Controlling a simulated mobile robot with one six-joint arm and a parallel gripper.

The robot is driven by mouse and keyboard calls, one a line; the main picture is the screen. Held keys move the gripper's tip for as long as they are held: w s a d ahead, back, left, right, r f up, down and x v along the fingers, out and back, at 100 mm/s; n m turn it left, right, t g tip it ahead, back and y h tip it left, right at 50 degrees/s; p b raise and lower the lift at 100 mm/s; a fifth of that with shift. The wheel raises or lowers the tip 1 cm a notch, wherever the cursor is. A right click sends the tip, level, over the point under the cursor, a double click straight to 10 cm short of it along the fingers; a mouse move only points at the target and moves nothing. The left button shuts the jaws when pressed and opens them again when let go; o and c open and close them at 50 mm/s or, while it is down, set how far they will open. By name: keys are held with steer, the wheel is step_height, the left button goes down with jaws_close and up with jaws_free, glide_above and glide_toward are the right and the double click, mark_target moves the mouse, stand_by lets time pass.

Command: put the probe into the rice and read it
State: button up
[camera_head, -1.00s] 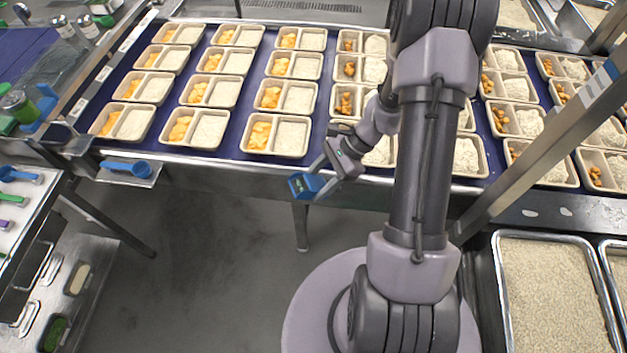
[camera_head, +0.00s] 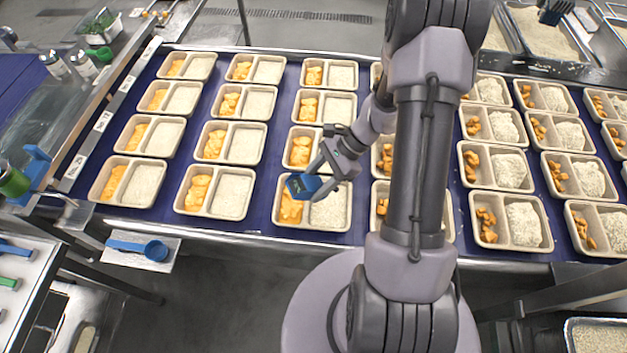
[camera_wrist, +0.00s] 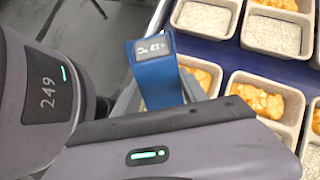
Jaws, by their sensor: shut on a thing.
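In the wrist view the probe (camera_wrist: 157,82) has a blue body and a small display (camera_wrist: 152,46) on top with digits too small to read surely. In the head view the probe overlaps a front-row tray (camera_head: 284,224) with orange pieces at left and white rice (camera_head: 330,211) at right. The probe's lower end is hidden, so I cannot tell whether it touches the food.
Rows of filled two-part trays cover the blue belt (camera_head: 160,221). A blue scoop (camera_head: 155,250) lies on a small shelf at the left front. Metal pans of grain stand at the back right (camera_head: 545,38) and front right (camera_head: 598,336). Grey floor is open in front of the belt.

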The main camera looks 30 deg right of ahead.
steer(key=shift+s+f, duration=0.2)
steer(key=shift+f, duration=0.2)
step_height(320, 180, down, 8)
steer(key=b, duration=0.6)
steer(key=shift+f, duration=0.1)
stand_by(4.1)
step_height(320, 180, up, 10)
steer(key=p, duration=0.6)
steer(key=shift+f+p, duration=0.25)
steer(key=shift+p, duration=0.05)
steer(key=shift+f, duration=0.15)
